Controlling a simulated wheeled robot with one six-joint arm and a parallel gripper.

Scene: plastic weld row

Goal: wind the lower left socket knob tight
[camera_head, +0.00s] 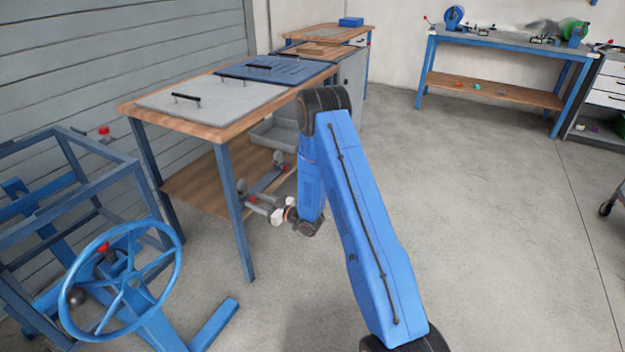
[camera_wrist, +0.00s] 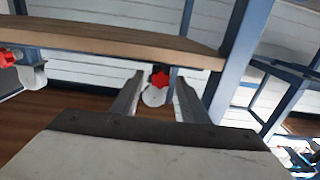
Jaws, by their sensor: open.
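A red knob (camera_wrist: 160,78) on a pale round socket (camera_wrist: 154,97) shows in the wrist view, just under the table's wooden edge. My gripper (camera_wrist: 159,80) is open, and the knob appears between its two grey fingers, with no visible contact. A second red knob (camera_wrist: 7,58) on a grey fitting (camera_wrist: 33,76) is at the left edge of that view. In the head view my gripper (camera_head: 262,208) is low beside the bench, close to small grey parts with red on them (camera_head: 253,199). I cannot tell for sure which knob is the lower left one.
The wooden bench (camera_head: 215,131) stands above my gripper, with a blue leg (camera_head: 236,212) close by and a lower shelf (camera_head: 195,186) behind. A blue handwheel (camera_head: 167,283) and blue frame (camera_head: 62,228) stand at left.

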